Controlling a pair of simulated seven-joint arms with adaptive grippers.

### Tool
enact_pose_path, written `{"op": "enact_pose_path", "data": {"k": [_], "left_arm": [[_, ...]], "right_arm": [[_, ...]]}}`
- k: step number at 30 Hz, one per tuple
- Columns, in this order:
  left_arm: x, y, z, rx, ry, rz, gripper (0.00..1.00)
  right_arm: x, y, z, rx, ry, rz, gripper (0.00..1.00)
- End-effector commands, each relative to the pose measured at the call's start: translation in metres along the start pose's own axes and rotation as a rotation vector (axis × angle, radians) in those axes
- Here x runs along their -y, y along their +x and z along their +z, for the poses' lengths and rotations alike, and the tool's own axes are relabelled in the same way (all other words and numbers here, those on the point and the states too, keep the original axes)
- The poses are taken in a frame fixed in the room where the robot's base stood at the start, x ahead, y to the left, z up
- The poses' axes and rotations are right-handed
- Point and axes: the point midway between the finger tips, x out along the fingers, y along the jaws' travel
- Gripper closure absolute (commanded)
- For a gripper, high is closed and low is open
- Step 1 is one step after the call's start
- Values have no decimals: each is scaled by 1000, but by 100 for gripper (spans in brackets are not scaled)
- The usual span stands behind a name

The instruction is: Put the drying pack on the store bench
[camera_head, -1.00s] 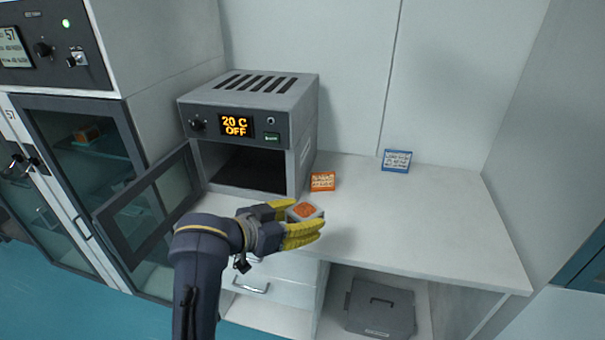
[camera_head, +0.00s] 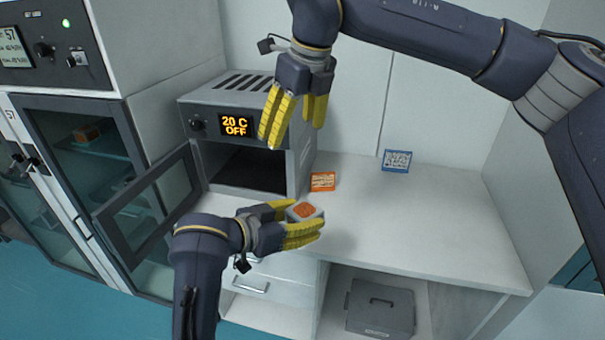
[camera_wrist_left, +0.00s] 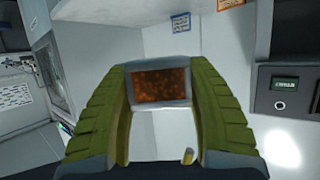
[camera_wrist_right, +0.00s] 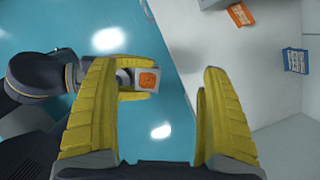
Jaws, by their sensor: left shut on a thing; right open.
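The drying pack (camera_head: 305,211) is a small grey-white block with an orange grainy window on top. My left gripper (camera_head: 293,222) is shut on it, near the front edge of the white bench. The pack also shows between the yellow fingers in the left wrist view (camera_wrist_left: 161,84) and in the right wrist view (camera_wrist_right: 149,81). My right gripper (camera_head: 293,118) is open and empty, high in front of the small oven. I cannot tell which surface is the store bench; the white bench (camera_head: 420,215) carries an orange label card (camera_head: 322,181) and a blue label card (camera_head: 396,160).
The grey oven (camera_head: 249,95) reads 20 C OFF, and its glass door (camera_head: 150,205) stands open to the left. A glass-fronted cabinet (camera_head: 85,150) is at the left. A grey lidded box (camera_head: 380,307) sits under the bench. The bench's right side is clear.

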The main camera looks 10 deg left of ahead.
Motion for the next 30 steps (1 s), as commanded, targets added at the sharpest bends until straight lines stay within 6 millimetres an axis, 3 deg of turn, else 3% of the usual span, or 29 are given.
{"op": "enact_pose_path", "data": {"k": [3, 9, 19, 30], "left_arm": [[0, 0, 0, -1, 0, 0, 80], [0, 0, 0, -1, 0, 0, 80], [0, 0, 0, -1, 0, 0, 80], [0, 0, 0, -1, 0, 0, 80]], "right_arm": [[-10, 26, -27, -116, -2, 1, 18], [-20, 50, -58, -244, -1, 0, 18], [-24, 76, -75, -293, 0, 1, 18], [-24, 131, -91, -291, 0, 2, 18]]}}
